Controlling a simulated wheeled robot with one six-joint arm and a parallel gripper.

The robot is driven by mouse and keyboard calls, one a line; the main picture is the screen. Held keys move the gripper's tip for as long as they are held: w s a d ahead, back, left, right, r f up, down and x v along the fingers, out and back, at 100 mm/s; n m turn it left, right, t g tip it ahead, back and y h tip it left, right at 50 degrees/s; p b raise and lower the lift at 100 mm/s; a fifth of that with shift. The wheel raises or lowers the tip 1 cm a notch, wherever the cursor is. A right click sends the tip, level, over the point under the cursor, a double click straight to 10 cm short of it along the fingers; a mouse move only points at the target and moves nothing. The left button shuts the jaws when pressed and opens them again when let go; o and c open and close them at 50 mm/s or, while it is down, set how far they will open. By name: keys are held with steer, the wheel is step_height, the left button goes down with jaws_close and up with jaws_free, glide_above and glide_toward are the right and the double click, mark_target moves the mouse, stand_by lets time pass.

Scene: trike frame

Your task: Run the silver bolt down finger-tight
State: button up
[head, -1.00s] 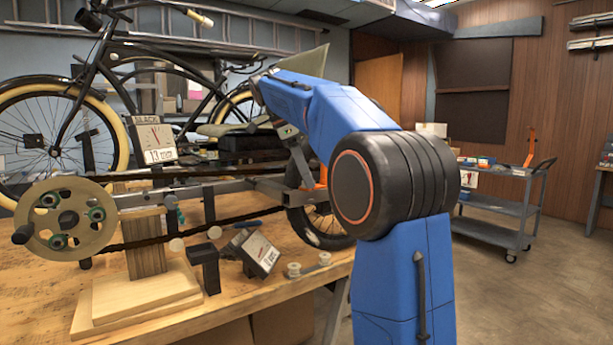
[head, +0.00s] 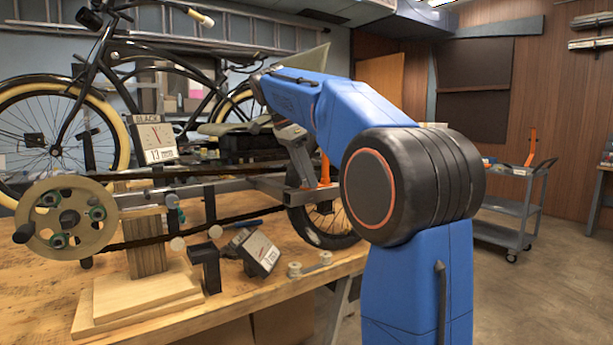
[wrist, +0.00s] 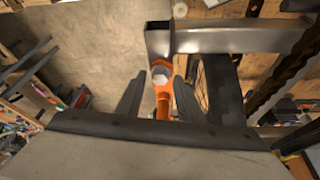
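The silver bolt (wrist: 161,73) shows in the wrist view as a pale hexagonal head on an orange part (wrist: 162,101), just below the end of a grey square tube (wrist: 158,40). My gripper (wrist: 158,88) is open, with one dark finger on each side of the orange part. The bolt head lies between or just beyond the fingertips, and I see gaps on both sides. In the head view the orange part (head: 325,169) stands at the right end of the trike frame (head: 235,187). My arm hides the bolt and fingertips there.
A wheel (head: 325,222) sits below the frame's right end. A chainring (head: 66,217) is at its left end, with a chain running between. A tilted card box (head: 262,254) and small spools (head: 294,269) lie on the wooden bench (head: 235,304). A cart (head: 510,208) stands right.

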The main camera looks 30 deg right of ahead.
steer(key=shift+n, duration=0.6)
steer(key=shift+n+t, duration=0.6)
steer(key=shift+n, duration=0.2)
steer(key=shift+s+n+t, duration=0.1)
steer(key=shift+n+t, duration=0.2)
steer(key=shift+n, duration=0.6)
steer(key=shift+c, duration=0.7)
steer(key=c, duration=0.3)
steer(key=shift+m+g, duration=0.4)
steer(key=shift+m, duration=0.5)
